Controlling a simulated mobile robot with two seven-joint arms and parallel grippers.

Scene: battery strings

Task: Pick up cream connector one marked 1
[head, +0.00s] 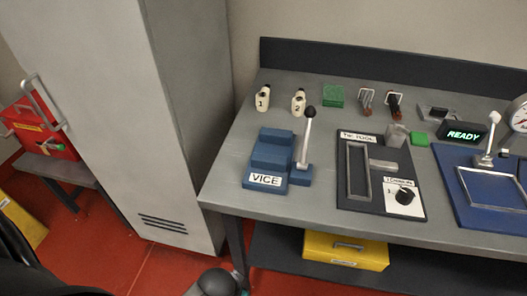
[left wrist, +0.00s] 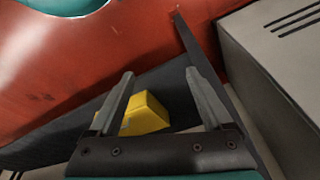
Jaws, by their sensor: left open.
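Cream connector one (head: 262,98), marked 1, stands upright at the back left of the grey workbench in the head view. A like cream connector marked 2 (head: 298,102) stands just to its right. My left gripper (left wrist: 158,84) is open and empty in the left wrist view. Its two fingers point over the red floor and the low dark shelf, away from the connectors. Neither connector shows in the left wrist view. My right gripper is not in view.
On the workbench (head: 222,190) are a blue vice (head: 268,158) with a raised lever, a green block (head: 333,95), a dark fixture and a READY display (head: 462,133). A grey cabinet (head: 185,110) stands left. A yellow box (head: 345,251) sits on the lower shelf.

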